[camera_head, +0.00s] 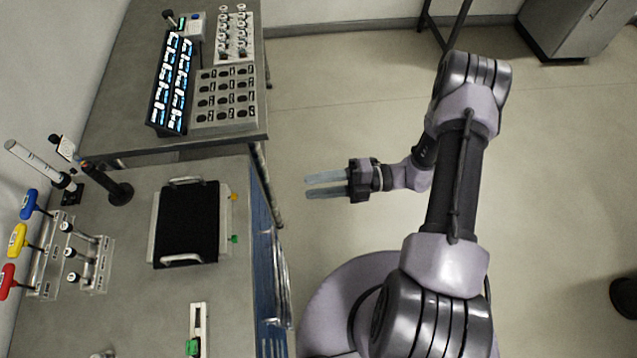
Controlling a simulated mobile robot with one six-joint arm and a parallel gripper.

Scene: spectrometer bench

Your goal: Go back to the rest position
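My gripper (326,184) is at the middle of the head view, pointing left. Its two pale, flat fingers are parallel with a gap between them, and nothing is between them. It is over the floor, to the right of the bench (135,290) and apart from it. My arm bends down from the upper right and back to my base at the bottom. No rest mark or stand for the arm shows.
The bench holds a black-topped tray (188,222) with metal handles, red, yellow (18,240) and blue handled tools, and a slider with a green knob (198,330).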

